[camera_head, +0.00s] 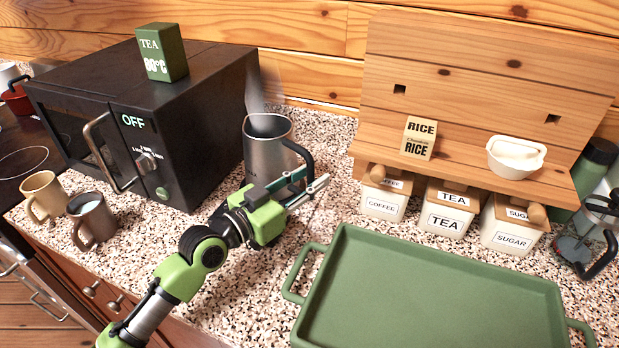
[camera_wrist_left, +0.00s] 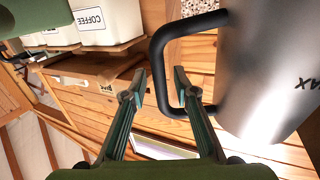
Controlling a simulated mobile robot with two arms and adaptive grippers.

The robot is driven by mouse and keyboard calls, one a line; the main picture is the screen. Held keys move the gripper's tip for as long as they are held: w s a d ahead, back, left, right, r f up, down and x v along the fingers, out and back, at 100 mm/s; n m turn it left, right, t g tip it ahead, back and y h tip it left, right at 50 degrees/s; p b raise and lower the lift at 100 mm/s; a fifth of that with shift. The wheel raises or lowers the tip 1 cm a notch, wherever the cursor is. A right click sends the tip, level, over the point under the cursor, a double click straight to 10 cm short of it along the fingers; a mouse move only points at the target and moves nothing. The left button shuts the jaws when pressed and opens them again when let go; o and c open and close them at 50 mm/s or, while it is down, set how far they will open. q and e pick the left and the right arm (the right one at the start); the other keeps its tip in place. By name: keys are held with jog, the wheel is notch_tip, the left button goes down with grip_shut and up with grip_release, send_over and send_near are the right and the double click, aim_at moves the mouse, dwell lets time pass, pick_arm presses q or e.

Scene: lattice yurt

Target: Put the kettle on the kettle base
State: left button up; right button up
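The kettle (camera_head: 268,150) is a steel jug with a black handle, standing upright on the speckled counter right of the microwave. Pale steam rises above it. My left gripper (camera_head: 313,180) is at the handle on the kettle's right side. In the left wrist view the two fingers are apart, one on each side of the black handle (camera_wrist_left: 157,60), with the kettle body (camera_wrist_left: 265,75) to the right. I cannot tell whether either finger touches the handle. I cannot make out a kettle base; the kettle's bottom is partly hidden by my arm. My right gripper is not in view.
A black microwave (camera_head: 215,100) with a green tea box (camera_head: 162,53) on top stands left of the kettle. Two mugs (camera_head: 92,218) stand in front of it. A green tray (camera_head: 440,300) fills the front right. A wooden shelf (camera_head: 470,160) with canisters is behind.

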pick_arm(q)
jog(key=shift+r, duration=0.1)
jog(key=shift+s+a, duration=0.15)
jog(key=shift+a, duration=0.05)
jog(key=b+v, duration=0.2)
jog(key=v, duration=0.9)
jog(key=shift+s, duration=0.2)
jog(key=shift+a+r, duration=0.1)
